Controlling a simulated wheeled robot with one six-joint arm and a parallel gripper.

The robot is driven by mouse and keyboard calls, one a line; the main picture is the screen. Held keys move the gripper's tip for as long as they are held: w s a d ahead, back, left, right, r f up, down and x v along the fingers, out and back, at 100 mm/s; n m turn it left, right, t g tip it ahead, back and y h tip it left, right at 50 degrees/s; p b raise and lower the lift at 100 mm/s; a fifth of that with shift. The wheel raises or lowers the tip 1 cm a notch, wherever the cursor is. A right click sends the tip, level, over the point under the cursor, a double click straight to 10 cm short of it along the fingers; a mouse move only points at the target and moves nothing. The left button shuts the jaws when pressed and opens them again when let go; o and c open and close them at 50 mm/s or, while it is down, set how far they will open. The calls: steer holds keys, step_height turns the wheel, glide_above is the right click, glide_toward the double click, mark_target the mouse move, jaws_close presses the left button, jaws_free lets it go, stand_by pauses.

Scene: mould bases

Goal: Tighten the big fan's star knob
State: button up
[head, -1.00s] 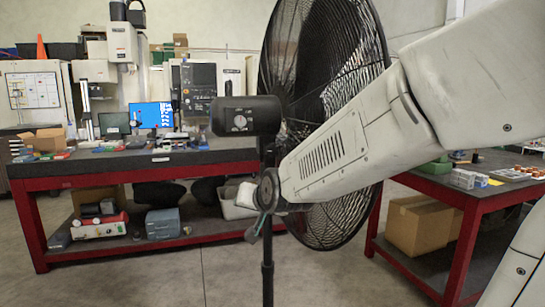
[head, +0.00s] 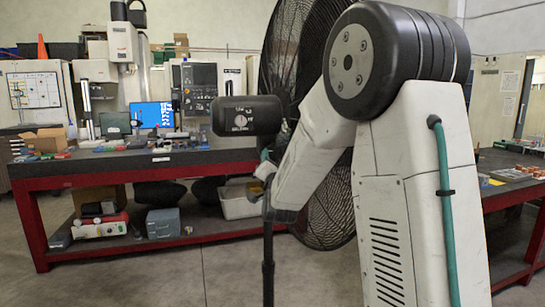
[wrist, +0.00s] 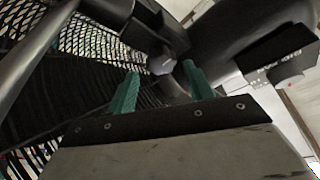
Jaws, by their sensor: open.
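The big black pedestal fan stands in the middle of the head view, with its wire cage (head: 285,45), motor housing (head: 245,116) and pole (head: 268,250). In the wrist view a dark knob with a grey faceted end (wrist: 161,65) sits by the fan's bracket, and I take it for the star knob. My gripper (wrist: 162,84) is open, its two green fingers pointing towards the knob, one on each side in the picture. I cannot tell whether they touch it. In the head view my gripper (head: 266,158) is small beside the pole below the housing, partly hidden by my arm. The knob is not clear there.
A red-framed workbench (head: 130,170) with a monitor (head: 153,115) and tools stands behind at the left. Another red bench (head: 510,186) is at the right, partly behind my arm. The cage (wrist: 85,80) is close on the left in the wrist view. Floor at left front is clear.

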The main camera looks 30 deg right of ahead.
mark_target(273, 152)
steer(key=shift+x, duration=1.75)
steer(key=c, duration=0.7)
